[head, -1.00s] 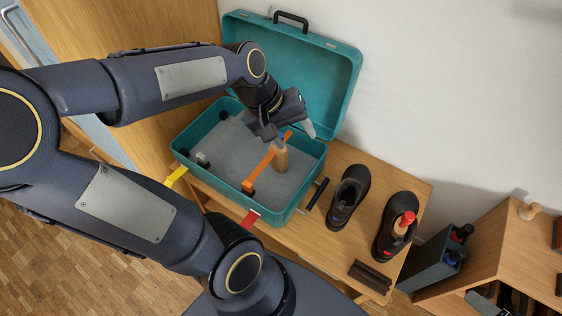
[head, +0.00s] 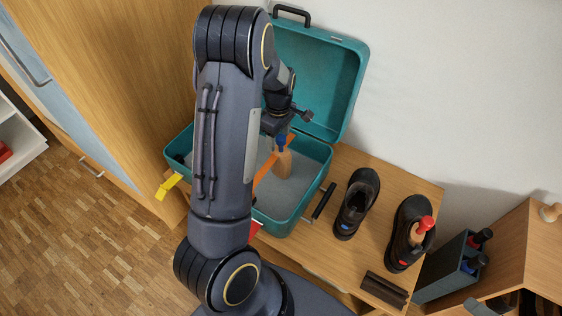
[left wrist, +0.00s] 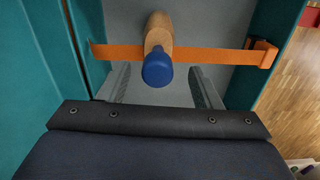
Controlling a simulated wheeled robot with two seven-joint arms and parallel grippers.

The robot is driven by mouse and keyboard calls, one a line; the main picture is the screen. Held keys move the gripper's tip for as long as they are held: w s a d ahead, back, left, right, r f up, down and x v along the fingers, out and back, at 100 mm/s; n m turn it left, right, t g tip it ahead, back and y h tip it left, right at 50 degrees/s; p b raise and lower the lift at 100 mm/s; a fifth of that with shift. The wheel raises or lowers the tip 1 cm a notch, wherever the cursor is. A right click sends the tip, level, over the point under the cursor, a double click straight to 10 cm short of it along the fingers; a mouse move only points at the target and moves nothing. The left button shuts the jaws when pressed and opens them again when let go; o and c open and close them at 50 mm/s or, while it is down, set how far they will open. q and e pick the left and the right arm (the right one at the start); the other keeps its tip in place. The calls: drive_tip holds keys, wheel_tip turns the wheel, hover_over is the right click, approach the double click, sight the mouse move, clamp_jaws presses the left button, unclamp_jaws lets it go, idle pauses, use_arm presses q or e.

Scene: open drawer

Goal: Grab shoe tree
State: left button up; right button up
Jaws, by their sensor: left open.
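A wooden shoe tree with a blue knob (head: 282,162) stands in the open teal suitcase (head: 318,190), beside or under an orange strap (head: 265,169). In the left wrist view, its blue knob (left wrist: 157,69) points toward the camera and the strap (left wrist: 215,56) crosses at its wooden body. My left gripper (head: 281,134) is at the knob, its fingers (left wrist: 160,88) open on either side with gaps. A second shoe tree with a red knob (head: 425,224) sits in the right black shoe (head: 403,244). My right gripper is not seen.
The suitcase lid (head: 325,80) stands open behind my left arm. An empty dark shoe (head: 357,203) and a dark brush or block (head: 385,289) are on the wooden bench (head: 330,262). A dark box with bottles (head: 450,270) stands at the right.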

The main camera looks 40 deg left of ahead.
sight(281, 151)
use_arm(q)
drive_tip(key=f, duration=0.4)
drive_tip(key=shift+w+d+f, duration=0.2)
drive_tip(key=shift+d+f, duration=0.05)
drive_tip(key=shift+d, duration=0.05)
clamp_jaws()
